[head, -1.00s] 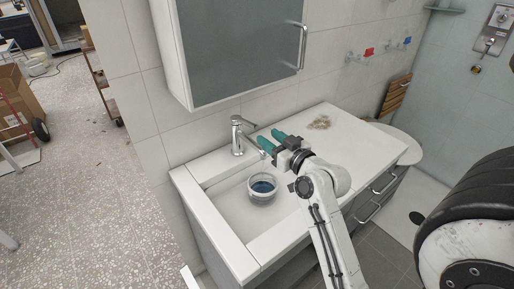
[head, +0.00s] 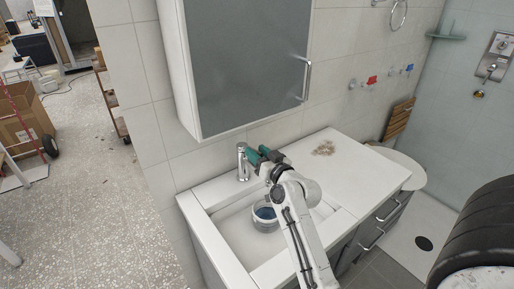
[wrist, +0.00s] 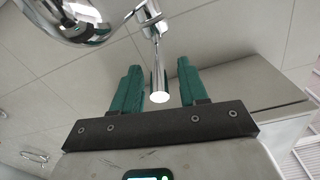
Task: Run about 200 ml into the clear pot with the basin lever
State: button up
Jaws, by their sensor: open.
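The clear pot (head: 257,224) stands in the basin (head: 232,236), partly hidden by my arm. It shows a dark blue content; its level is hard to read. The chrome basin tap (head: 242,163) stands at the basin's back edge. My gripper (head: 258,155) is open beside the top of the tap, above and behind the pot. In the wrist view, the chrome basin lever (wrist: 157,65) reaches down between my two green fingers (wrist: 158,87), with gaps on both sides. The spout and any stream are not clear in the head view.
A mirror cabinet (head: 250,60) hangs on the wall above the tap. The counter (head: 350,165) to the right is mostly clear, with a small beige pile (head: 324,148) on it. A white round seat (head: 405,160) is beyond the counter.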

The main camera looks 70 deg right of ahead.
jog(key=shift+w+d, duration=0.2)
jog(key=shift+w, duration=0.1)
jog(key=shift+c, duration=0.2)
grip_shut()
dwell(0.3)
